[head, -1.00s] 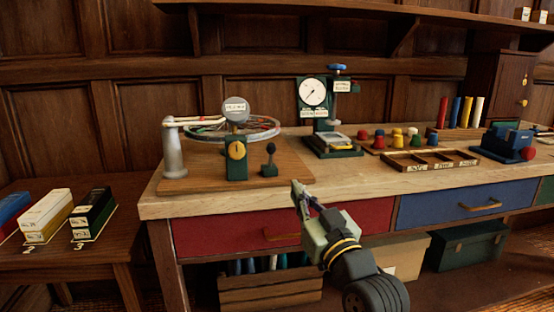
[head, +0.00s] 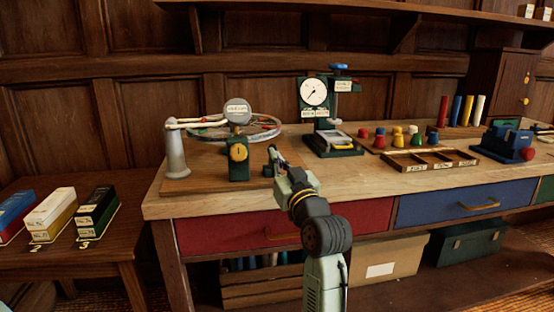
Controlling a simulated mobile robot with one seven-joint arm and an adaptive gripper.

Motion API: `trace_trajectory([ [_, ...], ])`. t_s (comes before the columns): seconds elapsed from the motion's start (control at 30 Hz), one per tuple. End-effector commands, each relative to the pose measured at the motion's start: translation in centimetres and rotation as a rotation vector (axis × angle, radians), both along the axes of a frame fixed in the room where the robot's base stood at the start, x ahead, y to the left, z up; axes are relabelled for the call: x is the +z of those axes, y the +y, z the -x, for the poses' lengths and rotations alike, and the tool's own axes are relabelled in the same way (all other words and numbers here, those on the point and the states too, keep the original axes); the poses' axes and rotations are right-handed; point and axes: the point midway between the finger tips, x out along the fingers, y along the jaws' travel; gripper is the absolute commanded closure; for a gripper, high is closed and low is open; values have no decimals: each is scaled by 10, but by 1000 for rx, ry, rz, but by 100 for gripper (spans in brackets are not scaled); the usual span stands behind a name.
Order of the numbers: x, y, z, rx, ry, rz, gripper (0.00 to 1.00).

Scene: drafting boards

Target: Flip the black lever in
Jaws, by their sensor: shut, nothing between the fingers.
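The black lever stands on the wooden board (head: 195,180) at the left of the workbench. Only part of its dark base (head: 267,171) shows now, just left of my gripper. Its knob is hidden or merges with the fingers. My gripper (head: 272,151) is shut and empty, with its tips at the lever's place in the picture. I cannot tell whether they touch it. A green post with a yellow dial (head: 238,152) stands left of the lever, in front of a spoked wheel (head: 265,128).
A green dial-gauge stand (head: 333,143) is right of my gripper. Coloured pegs (head: 397,138) and a wooden tray (head: 430,160) lie farther right. A pale arm on a grey post (head: 175,150) stands at the left. The bench's front strip is clear.

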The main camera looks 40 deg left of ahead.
Motion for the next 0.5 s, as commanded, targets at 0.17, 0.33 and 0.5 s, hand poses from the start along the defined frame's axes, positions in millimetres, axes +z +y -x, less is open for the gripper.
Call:
trace_trajectory([
  [0.17,0,0,0,0,0,0,100],
  [0.33,2,0,0,-1,4,5,100],
  [0.5,7,1,-2,-1,28,33,100],
])
